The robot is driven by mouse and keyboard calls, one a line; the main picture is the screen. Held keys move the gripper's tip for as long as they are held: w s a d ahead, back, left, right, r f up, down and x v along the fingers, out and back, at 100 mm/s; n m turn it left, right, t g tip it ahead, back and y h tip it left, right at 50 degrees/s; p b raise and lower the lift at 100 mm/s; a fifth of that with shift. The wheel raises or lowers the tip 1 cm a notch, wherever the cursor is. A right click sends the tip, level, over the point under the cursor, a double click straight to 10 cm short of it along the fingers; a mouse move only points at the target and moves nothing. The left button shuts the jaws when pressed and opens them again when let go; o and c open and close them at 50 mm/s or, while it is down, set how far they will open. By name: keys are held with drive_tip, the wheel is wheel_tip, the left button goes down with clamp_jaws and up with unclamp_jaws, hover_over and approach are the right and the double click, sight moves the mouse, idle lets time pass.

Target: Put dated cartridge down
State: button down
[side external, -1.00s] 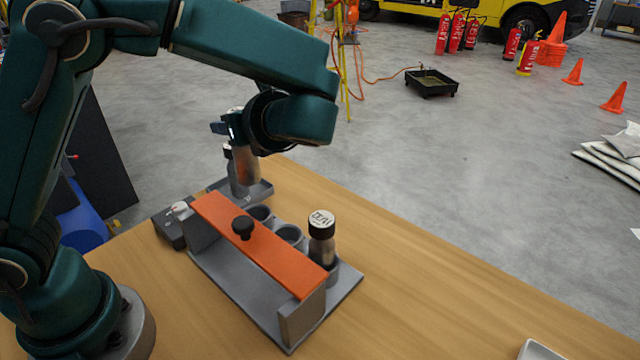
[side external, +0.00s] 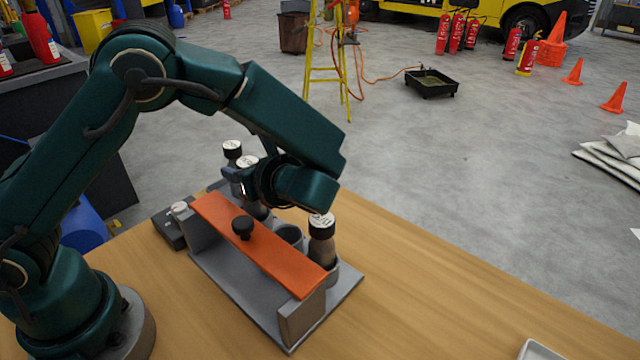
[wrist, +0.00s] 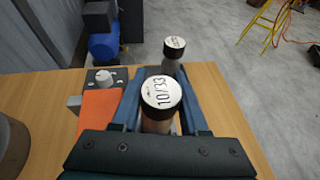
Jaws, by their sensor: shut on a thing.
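The dated cartridge (wrist: 161,95) is a cylinder with a black-rimmed pale cap reading "10/33". It stands roughly upright between the jaws of my gripper (side external: 244,187), shut on it. In the side view its cap (side external: 247,163) shows above the far-left end of the grey rack (side external: 270,306), over the first socket. My gripper and wrist hide its lower part, so I cannot tell whether it rests in the socket. A second capped cartridge (side external: 232,149) stands just behind, also in the wrist view (wrist: 174,47). A third (side external: 321,240) stands in the rack's right-end socket.
An orange bar (side external: 280,255) with a black knob (side external: 242,228) runs along the rack. The middle socket (side external: 289,233) is empty. A grey box with a pale knob (side external: 172,225) stands at the rack's left.

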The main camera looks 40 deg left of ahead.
drive_tip(key=shift+f, duration=0.95)
drive_tip(key=shift+f, duration=0.2)
drive_tip(key=shift+c, duration=2.1)
unclamp_jaws()
